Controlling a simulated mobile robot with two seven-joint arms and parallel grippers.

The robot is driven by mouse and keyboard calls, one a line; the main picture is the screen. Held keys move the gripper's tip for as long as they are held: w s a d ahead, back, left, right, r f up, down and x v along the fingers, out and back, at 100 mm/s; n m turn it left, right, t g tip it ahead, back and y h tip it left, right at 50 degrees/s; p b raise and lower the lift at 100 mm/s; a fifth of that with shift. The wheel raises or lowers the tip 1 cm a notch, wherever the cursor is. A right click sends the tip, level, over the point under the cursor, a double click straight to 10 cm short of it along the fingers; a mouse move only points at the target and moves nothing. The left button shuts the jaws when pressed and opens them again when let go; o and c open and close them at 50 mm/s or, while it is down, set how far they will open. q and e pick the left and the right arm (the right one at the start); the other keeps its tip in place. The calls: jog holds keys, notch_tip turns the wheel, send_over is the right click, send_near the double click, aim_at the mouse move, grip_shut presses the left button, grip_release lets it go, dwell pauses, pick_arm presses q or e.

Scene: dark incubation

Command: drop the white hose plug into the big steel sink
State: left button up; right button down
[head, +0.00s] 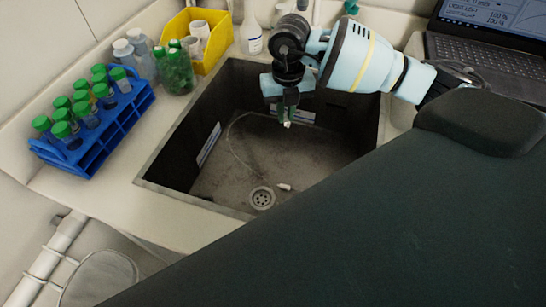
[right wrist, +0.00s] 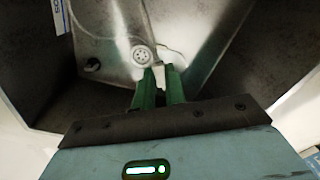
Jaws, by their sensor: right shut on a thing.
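The big steel sink (head: 225,165) is set into the pale counter in the middle of the head view. My right gripper (head: 287,118) is over the sink opening, pointing down. It is shut on a small white thing that looks like the white hose plug (head: 287,124). In the right wrist view, the plug (right wrist: 159,76) shows pale between the green fingers of my right gripper (right wrist: 157,88), with the sink floor (right wrist: 120,30) and drain (right wrist: 143,55) beyond. The fingers partly hide the plug. My left gripper is not in view.
A small white piece (head: 284,187) lies on the sink floor near the drain (head: 262,197), and a thin hose (head: 231,140) curves there. A blue rack (head: 110,130) of green-capped tubes, a yellow bin (head: 215,45) and a laptop (head: 490,55) stand around the sink.

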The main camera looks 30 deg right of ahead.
jog(key=shift+f, duration=0.55)
jog(key=shift+r, duration=0.1)
jog(key=c, duration=1.4)
grip_release()
jog(key=shift+o, duration=0.2)
jog(key=shift+r, duration=0.1)
notch_tip(320, 180, up, 8)
jog(key=shift+f, duration=0.2)
